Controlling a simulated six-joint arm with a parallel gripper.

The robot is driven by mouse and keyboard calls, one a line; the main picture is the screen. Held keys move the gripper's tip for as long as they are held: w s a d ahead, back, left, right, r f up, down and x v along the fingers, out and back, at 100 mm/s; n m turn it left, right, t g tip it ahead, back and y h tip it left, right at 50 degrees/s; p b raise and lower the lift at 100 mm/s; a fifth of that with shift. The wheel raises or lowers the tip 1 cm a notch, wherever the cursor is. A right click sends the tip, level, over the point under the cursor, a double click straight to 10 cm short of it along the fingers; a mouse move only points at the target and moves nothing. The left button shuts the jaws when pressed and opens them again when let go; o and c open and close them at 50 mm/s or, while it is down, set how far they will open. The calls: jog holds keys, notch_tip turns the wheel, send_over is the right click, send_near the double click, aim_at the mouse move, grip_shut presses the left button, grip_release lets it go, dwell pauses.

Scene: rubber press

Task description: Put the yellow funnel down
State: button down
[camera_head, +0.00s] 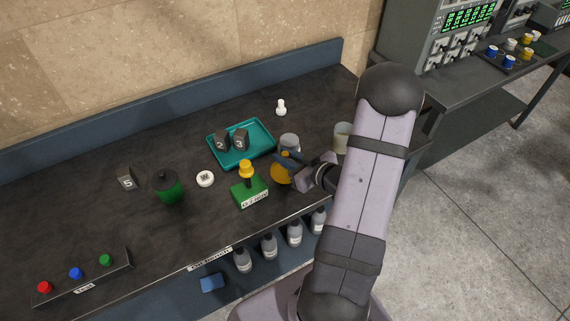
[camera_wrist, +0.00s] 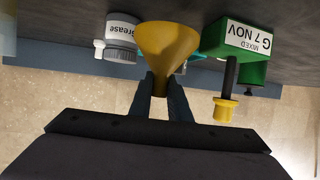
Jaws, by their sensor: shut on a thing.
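The yellow funnel (camera_wrist: 167,46) is between the fingers of my gripper (camera_wrist: 165,92) in the wrist view. My gripper is shut on its narrow lower part, and the wide cone extends beyond the fingertips. In the head view the funnel (camera_head: 281,173) is seen tilted just right of the green block, partly hidden by my gripper (camera_head: 292,174). It is close over the dark worktop (camera_head: 100,225); I cannot tell whether it touches it.
A green block (camera_head: 250,195) with a yellow-topped post stands left of the funnel. A grease jar (camera_head: 290,142) stands behind it. A teal tray (camera_head: 214,155) holds dark numbered blocks. A green pot (camera_head: 168,188) and a white round piece (camera_head: 205,179) are farther left.

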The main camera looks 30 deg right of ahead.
jog(key=shift+f, duration=1.85)
jog(key=shift+f, duration=0.2)
jog(key=c, duration=1.7)
grip_release()
jog(key=shift+o, duration=0.2)
jog(key=shift+r, duration=0.15)
jog(key=shift+s+r, duration=0.1)
jog(key=b+v, duration=0.2)
jog(key=v, duration=1)
